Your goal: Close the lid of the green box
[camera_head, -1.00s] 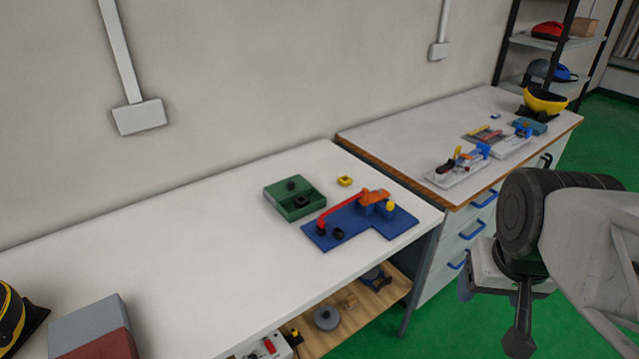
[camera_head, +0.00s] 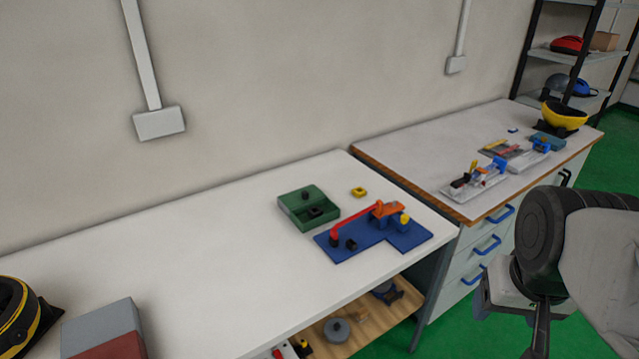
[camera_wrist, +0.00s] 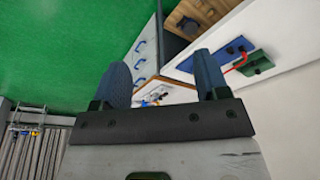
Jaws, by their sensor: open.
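The green box (camera_head: 296,223) stands on the white table, left of a blue board. A dark block (camera_head: 316,212) lies inside the box. In the wrist view, the box (camera_wrist: 257,63) shows at the right, beyond the right finger. My gripper (camera_wrist: 162,75) is open and empty, with its two dark fingers wide apart. It is in the air, away from the box. In the head view, my wrist and one finger show at the lower right, in front of the drawer cabinet.
The blue board (camera_head: 362,244) beside the box carries a red bar and orange and yellow parts. Grey and red blocks (camera_head: 103,328) are at the lower left. The table between is clear. A second bench (camera_head: 430,157) stands at right.

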